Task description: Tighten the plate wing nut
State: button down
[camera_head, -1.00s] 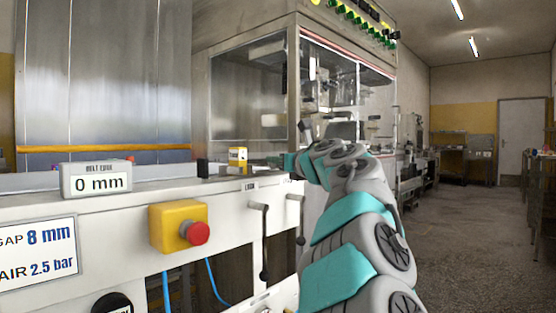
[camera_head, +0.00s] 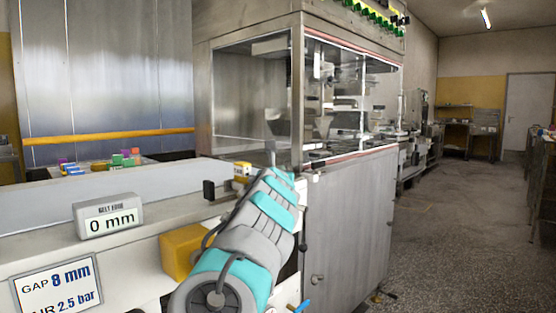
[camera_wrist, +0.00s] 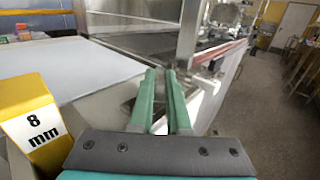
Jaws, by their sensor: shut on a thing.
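My gripper (camera_wrist: 160,72) shows in the wrist view with its two long teal fingers nearly together, their tips at the edge of the machine beyond the white belt. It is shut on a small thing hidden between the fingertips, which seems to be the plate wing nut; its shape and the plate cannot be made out. In the head view my arm covers the gripper and the place it reaches. The yellow 8 mm block (camera_wrist: 32,118) stands left of the fingers, apart from them; it also shows beyond my arm in the head view (camera_head: 242,168).
The white belt (camera_wrist: 75,65) lies left of the gripper. A steel and glass cabinet (camera_head: 250,95) rises close beyond it. The floor at right (camera_head: 450,240) is clear.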

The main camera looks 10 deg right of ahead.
jog(key=shift+m+h+p, duration=0.4)
jog(key=shift+h+p, duration=0.2)
jog(key=shift+p, duration=0.2)
jog(key=c, duration=0.9)
grip_release()
jog(key=shift+s+a+f+b, duration=0.1)
jog(key=shift+s+a+b, duration=0.2)
jog(key=shift+s, duration=0.15)
jog(key=shift+b+v, duration=0.8)
jog(key=shift+v, duration=2.55)
jog(key=shift+d+r, duration=0.1)
jog(key=shift+r, duration=0.1)
